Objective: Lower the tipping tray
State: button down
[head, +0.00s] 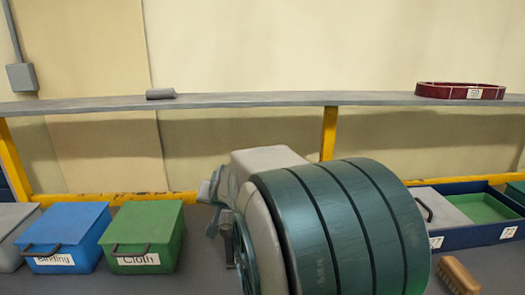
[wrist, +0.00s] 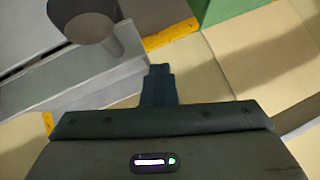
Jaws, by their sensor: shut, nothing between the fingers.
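No part that I can surely name as the tipping tray shows in either view. A dark blue open tray (head: 468,236) stands on the bench at the right in the head view. It has a grey piece (head: 442,207) and a green inner part (head: 487,208); I cannot tell whether it tips. My gripper (wrist: 160,72) shows in the wrist view with its fingers shut together and nothing between them. It is in front of the pale wall, apart from anything I can make out.
A large teal banded drum (head: 335,225) fills the middle foreground and hides the bench behind it. A blue box (head: 68,230) and a green box (head: 147,232) stand at left. A brush (head: 459,276) lies at right. A shelf (head: 240,100) holds a dark red oval (head: 460,91).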

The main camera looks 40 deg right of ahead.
jog(key=shift+s+a+f, duration=0.1)
jog(key=shift+s+f, duration=0.05)
jog(key=shift+f, duration=0.5)
jog(key=shift+a+f, duration=0.1)
jog(key=shift+f, duration=0.05)
jog(key=s+a+r+p, duration=0.1)
jog(key=s+r, duration=0.2)
jog(key=r, duration=0.3)
jog(key=s+a+r+p, duration=0.2)
jog(key=r, duration=0.4)
jog(key=shift+s+a+r, duration=0.15)
jog(key=shift+s+r, duration=0.15)
jog(key=shift+s, duration=0.1)
jog(key=s+a+f+n+g+y, duration=0.1)
jog(key=s+a+f+n+g, duration=0.2)
jog(key=s+f, duration=0.4)
jog(key=s+a+f+n+g+y, duration=0.1)
jog(key=s+a+f+n+g, duration=0.2)
jog(key=s, duration=0.7)
jog(key=a+f+n, duration=0.2)
jog(key=a+f, duration=0.1)
jog(key=a, duration=0.1)
jog(key=shift+s+a+f+g, duration=0.3)
jog(key=shift+s+a+f, duration=0.05)
jog(key=shift+a+f, duration=0.05)
